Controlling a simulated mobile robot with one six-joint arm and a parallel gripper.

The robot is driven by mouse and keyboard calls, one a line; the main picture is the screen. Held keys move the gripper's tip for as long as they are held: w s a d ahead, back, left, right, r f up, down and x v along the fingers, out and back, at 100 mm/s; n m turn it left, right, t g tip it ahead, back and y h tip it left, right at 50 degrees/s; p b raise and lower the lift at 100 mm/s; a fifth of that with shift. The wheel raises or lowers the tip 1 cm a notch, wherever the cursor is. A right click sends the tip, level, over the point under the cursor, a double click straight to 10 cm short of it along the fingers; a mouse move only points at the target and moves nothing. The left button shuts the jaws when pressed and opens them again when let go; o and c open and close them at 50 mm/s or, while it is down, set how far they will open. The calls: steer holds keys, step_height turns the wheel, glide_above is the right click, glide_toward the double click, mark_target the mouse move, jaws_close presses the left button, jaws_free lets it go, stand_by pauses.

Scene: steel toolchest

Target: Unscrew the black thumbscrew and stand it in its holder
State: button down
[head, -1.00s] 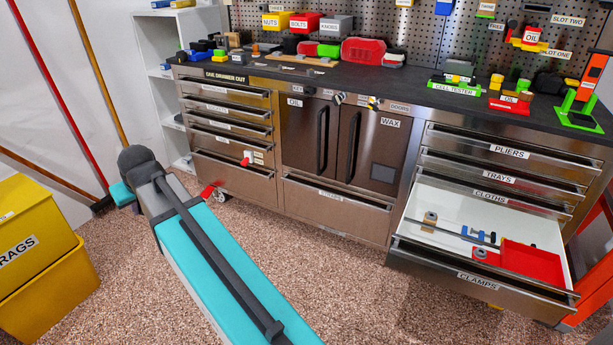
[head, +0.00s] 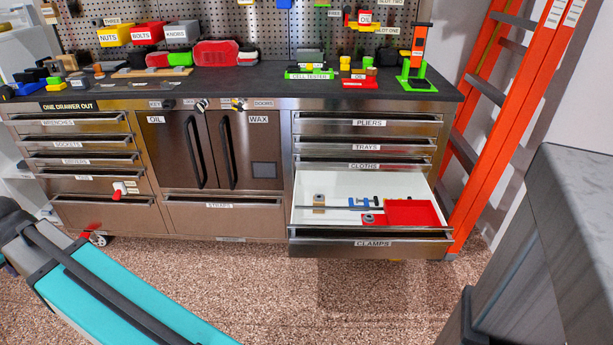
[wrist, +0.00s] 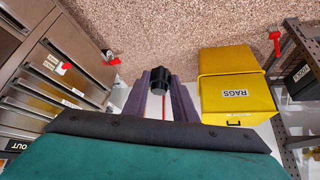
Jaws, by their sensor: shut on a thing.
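In the wrist view my gripper (wrist: 160,82) is shut on a black knob-like piece (wrist: 160,75), which looks like the black thumbscrew. It is held between the two purple fingers, clear of the toolchest and over the floor. The fingers hide its sides. The gripper does not show in the head view, where only my teal arm link is at lower left. The steel toolchest (head: 235,215) stands ahead. Small black and striped knobs (head: 168,103) sit along its top front edge. I cannot tell which object is the thumbscrew's holder.
The CLAMPS drawer (head: 372,243) is pulled out, with a red tray (head: 412,213) inside. An orange ladder (head: 480,130) stands at the right. A large grey form (head: 570,210) fills the right foreground. Speckled floor is open before the chest.

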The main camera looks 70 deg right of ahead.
steer(key=s+d+f+m+g+h, duration=0.1)
steer(key=s+d+f+m+h, duration=0.15)
steer(key=d, duration=1.25)
steer(key=s+d+f+m+g+h+b, duration=0.15)
steer(key=s+d+m, duration=0.25)
steer(key=d, duration=1.1)
steer(key=s+d+f+m+h, duration=0.1)
steer(key=s+d+f+m, duration=0.2)
steer(key=d, duration=1.2)
steer(key=s+d+f+m+g, duration=0.1)
steer(key=s+d+f+m, duration=0.1)
steer(key=s+d, duration=0.8)
steer(key=s+d+f+m+g+h, duration=0.1)
steer(key=s+d+m, duration=0.3)
steer(key=s+d, duration=0.7)
steer(key=s+d+f+m+g, duration=0.2)
steer(key=s+d+m+g, duration=0.1)
steer(key=s+d, duration=0.8)
steer(key=s+m, duration=0.1)
steer(key=s, duration=0.2)
steer(key=shift+s+f+h, duration=0.3)
steer(key=shift+s+f, duration=0.05)
steer(key=shift+r, duration=0.1)
steer(key=shift+w+f+b, duration=0.15)
steer(key=shift+f+b, duration=1.05)
steer(key=shift+f, duration=1.75)
